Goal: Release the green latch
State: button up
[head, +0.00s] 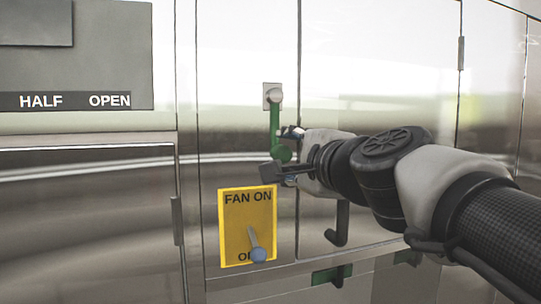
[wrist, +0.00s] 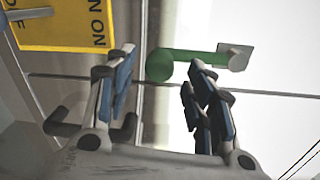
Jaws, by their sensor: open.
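The green latch (head: 275,118) hangs down from a small metal plate (head: 272,94) on the steel cabinet front, with a round green knob at its lower end. In the wrist view the latch (wrist: 197,58) runs sideways from its plate at the right to the knob. My gripper (head: 281,152) is open, with one finger near the latch just above the knob and the other below it. In the wrist view my gripper (wrist: 164,70) shows the knob between its spread fingertips. Whether a finger touches the latch I cannot tell.
A yellow fan panel (head: 232,215) with a grey-blue switch lever (head: 257,246) sits just below my gripper. A dark hooked handle (head: 341,226) hangs to the right, behind my wrist. A grey panel (head: 110,50) labelled HALF and OPEN is at the upper left.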

jog(key=v, duration=0.8)
jog(key=shift+f, duration=0.1)
jog(key=s+f+n+g+h+b, duration=0.1)
jog(key=s+f+n+g+b, duration=0.2)
jog(key=f, duration=0.9)
jog(key=s+f+n+g+b, duration=0.1)
jog(key=s+f+n+b, duration=0.3)
jog(key=f, duration=0.7)
jog(key=s+f+n+g+h+b, duration=0.1)
jog(key=f+n+g+b, duration=0.35)
jog(key=f, duration=0.75)
jog(key=s+d+f+n+g+h+b, duration=0.1)
jog(key=s+d+f+b, duration=0.1)
jog(key=f, duration=0.6)
jog(key=s+d+f+n+g+h+b, duration=0.1)
jog(key=s+d+f+n+b, duration=0.1)
jog(key=s+f, duration=0.4)
jog(key=s+d+f+n+g+h+b, duration=0.1)
jog(key=s+f+b, duration=0.4)
jog(key=f, duration=0.5)
jog(key=d+n+b, duration=0.1)
jog(key=d, duration=0.1)
jog(key=shift+d+f, duration=0.25)
jog(key=shift+f, duration=0.1)
jog(key=shift+w+g, duration=0.1)
jog(key=shift+g, duration=0.15)
